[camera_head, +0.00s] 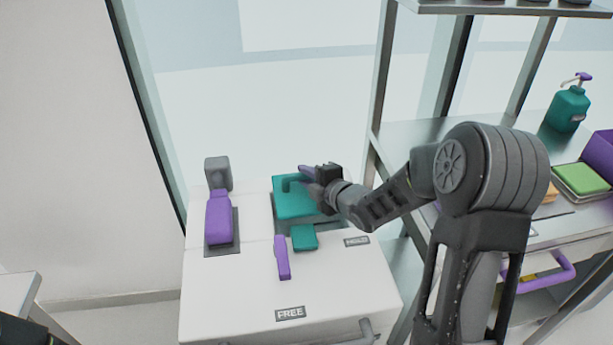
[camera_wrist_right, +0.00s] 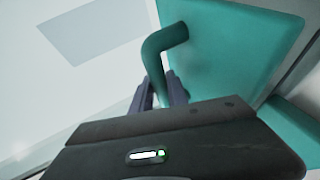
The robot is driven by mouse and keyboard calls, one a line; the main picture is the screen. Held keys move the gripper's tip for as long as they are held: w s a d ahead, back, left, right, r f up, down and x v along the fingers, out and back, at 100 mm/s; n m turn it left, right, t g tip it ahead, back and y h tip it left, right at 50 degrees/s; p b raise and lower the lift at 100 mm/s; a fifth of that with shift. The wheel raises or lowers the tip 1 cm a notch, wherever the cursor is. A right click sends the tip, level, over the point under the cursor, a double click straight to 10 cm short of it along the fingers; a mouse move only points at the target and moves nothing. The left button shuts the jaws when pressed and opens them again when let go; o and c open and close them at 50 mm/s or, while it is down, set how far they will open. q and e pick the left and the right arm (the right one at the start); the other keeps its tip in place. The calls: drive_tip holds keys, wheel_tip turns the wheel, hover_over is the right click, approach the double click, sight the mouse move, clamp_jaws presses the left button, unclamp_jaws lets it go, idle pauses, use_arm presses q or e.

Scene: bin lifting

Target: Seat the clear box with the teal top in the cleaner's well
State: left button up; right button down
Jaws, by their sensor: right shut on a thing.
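The clear box's teal top (camera_head: 293,208) is at the back middle of the white cleaner (camera_head: 225,285) in the head view. Its curved teal handle shows in the right wrist view (camera_wrist_right: 163,42). My right gripper (camera_head: 308,178) is shut on this handle, with its fingers (camera_wrist_right: 163,90) on either side of the handle's lower part. The box's clear body is mostly hidden under the top. The well is hidden too, so I cannot tell whether the box sits down in it. My left gripper is out of view.
A purple lever (camera_head: 282,258) and a teal block (camera_head: 304,237) are on the cleaner's top, in front of the box. A purple piece (camera_head: 218,220) lies to the left. A metal shelf at right holds a teal pump bottle (camera_head: 567,108).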

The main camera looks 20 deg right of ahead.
drive_tip(key=shift+b, duration=0.45)
idle(0.4)
drive_tip(key=c, duration=1.3)
unclamp_jaws()
drive_tip(key=shift+c, duration=0.2)
drive_tip(key=shift+o, duration=0.7)
drive_tip(key=shift+f, duration=0.1)
drive_tip(key=shift+v, duration=3.95)
